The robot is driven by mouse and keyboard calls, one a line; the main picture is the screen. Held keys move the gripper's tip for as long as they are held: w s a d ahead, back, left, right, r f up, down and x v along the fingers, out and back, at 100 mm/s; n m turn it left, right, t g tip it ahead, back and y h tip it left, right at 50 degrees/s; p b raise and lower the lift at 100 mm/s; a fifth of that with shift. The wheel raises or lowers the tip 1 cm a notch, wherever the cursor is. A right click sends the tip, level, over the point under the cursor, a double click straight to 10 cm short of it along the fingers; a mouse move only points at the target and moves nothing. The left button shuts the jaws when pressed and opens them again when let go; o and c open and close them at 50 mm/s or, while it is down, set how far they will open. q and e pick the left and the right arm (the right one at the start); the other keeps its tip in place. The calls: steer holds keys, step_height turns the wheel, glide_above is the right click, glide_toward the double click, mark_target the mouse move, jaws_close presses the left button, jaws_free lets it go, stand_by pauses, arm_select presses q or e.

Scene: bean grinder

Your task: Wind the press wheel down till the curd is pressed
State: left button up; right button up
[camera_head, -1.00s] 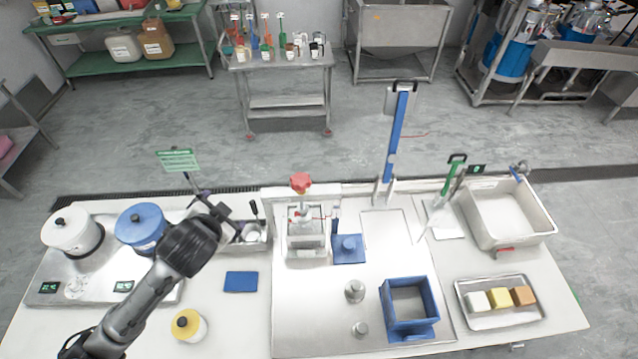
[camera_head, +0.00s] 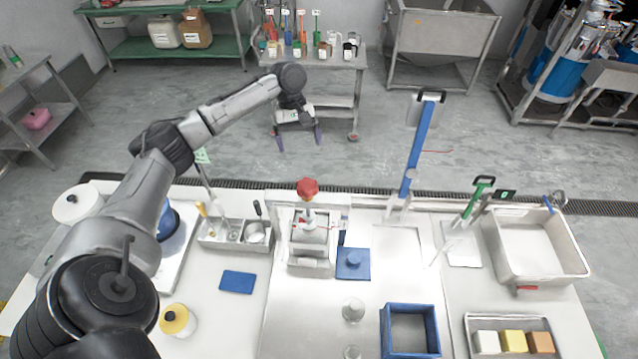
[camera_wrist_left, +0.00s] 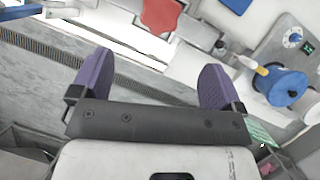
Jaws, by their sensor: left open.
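The press wheel (camera_head: 307,188) is a red knob on top of the small metal press (camera_head: 311,243) at the back middle of the table. In the left wrist view the red wheel (camera_wrist_left: 162,14) shows at the top edge, beyond the fingertips. My left gripper (camera_head: 299,138) is open and empty, pointing down, above and behind the wheel and apart from it. Its two purple fingers (camera_wrist_left: 152,78) stand wide apart in the left wrist view. The curd cannot be made out; the press frame hides its inside. My right gripper is not in view.
A blue square lid (camera_head: 353,264) lies right of the press. A tool caddy (camera_head: 235,233) is left of the press. A blue square frame (camera_head: 410,330) and a white basin (camera_head: 535,247) are to the right.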

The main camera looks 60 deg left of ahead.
mark_target(307, 184)
arm_select(q)
steer(key=shift+n, duration=0.9)
steer(key=p+x, duration=0.1)
steer(key=x, duration=1.1)
steer(key=shift+s+p, duration=0.1)
steer(key=shift+p, duration=0.3)
steer(key=shift+x, duration=0.9)
steer(key=c, duration=0.9)
